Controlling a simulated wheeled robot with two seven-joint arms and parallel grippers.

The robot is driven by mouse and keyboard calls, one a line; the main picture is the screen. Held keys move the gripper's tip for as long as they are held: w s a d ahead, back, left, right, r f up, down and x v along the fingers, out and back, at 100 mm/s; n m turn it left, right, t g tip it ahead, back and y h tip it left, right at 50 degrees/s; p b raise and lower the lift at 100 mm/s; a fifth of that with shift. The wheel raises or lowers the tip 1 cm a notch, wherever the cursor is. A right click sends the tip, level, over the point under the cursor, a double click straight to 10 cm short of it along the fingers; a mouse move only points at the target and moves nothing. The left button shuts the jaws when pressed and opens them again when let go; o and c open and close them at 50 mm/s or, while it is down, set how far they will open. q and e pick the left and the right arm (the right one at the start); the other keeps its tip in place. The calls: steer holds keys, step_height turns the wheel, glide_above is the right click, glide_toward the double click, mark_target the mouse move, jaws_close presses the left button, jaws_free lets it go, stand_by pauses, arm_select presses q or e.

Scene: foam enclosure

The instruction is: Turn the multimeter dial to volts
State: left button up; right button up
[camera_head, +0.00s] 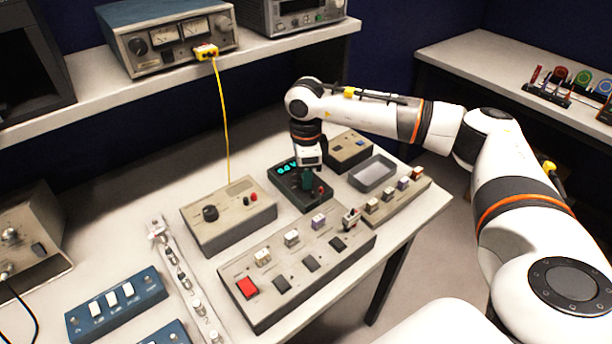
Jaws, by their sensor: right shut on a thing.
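The fingertips are small and partly hidden by the gripper body, and the dial's pointer setting cannot be read. My left gripper is not in view.
A beige box with a black knob (228,214) stands left of the multimeter. A long switch panel (297,266) lies in front. A grey tray (373,174) and a small box (347,152) are close on the right. A yellow cable (222,110) hangs behind.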

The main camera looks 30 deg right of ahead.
steer(key=shift+m+b, duration=0.3)
steer(key=shift+m, duration=1.3)
steer(key=o, duration=1)
step_height(320, 180, up, 12)
steer(key=b, duration=0.1)
steer(key=shift+r, duration=0.1)
